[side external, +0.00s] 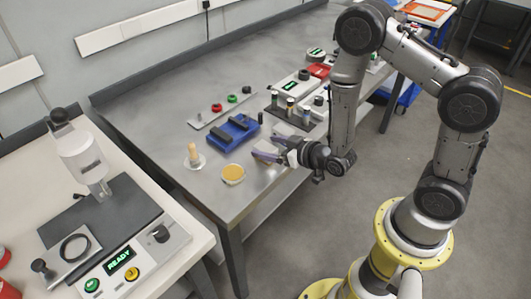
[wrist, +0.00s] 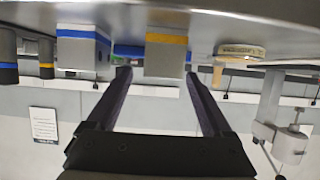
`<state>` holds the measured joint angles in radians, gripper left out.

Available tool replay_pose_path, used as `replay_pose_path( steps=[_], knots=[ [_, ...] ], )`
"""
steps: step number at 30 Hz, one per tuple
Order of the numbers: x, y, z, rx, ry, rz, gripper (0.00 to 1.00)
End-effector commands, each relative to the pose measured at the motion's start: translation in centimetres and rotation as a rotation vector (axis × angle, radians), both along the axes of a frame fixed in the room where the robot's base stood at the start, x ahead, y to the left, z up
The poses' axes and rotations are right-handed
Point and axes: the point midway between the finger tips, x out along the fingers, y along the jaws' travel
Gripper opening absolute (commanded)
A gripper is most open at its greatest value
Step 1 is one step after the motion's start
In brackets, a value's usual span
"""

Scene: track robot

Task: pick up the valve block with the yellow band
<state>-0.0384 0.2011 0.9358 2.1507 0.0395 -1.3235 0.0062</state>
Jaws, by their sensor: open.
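The valve block with the yellow band (wrist: 166,55) is a pale grey block with a yellow stripe, upper centre in the wrist view, which looks upside down. My gripper (wrist: 157,76) is open, its two dark fingers pointing towards this block, with the tips near its left and right sides. I cannot tell whether the tips touch it. A similar block with a blue band (wrist: 84,50) is to its left, outside the fingers. In the side view my gripper (side external: 268,153) is low over the bench's near edge, and I cannot make out the blocks clearly there.
A blue fixture (side external: 232,133) lies beyond my gripper. A round yellow-topped dish (side external: 233,175) and a wooden-handled piece (side external: 194,156) stand nearby. A rack of banded cylinders (side external: 291,112) stands behind. The grey bench (side external: 150,108) is clear towards the back left.

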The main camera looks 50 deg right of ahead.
Motion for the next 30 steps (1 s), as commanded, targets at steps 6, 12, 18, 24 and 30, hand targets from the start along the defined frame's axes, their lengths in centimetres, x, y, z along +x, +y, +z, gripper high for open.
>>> replay_pose_path(
  steps=[6, 12, 18, 24, 30],
  knots=[
    [2.2, 0.2, -1.7, 0.000, 0.002, 0.000, 0.85],
    [4.0, 0.2, -2.3, 0.000, 0.000, 0.000, 0.85],
    [4.1, 0.2, -2.3, 0.000, -0.001, 0.000, 0.85],
    [4.1, 0.2, -2.3, 0.000, -0.001, 0.000, 0.60],
    [4.1, 0.2, -2.3, 0.000, 0.000, 0.000, 0.24]
  ],
)
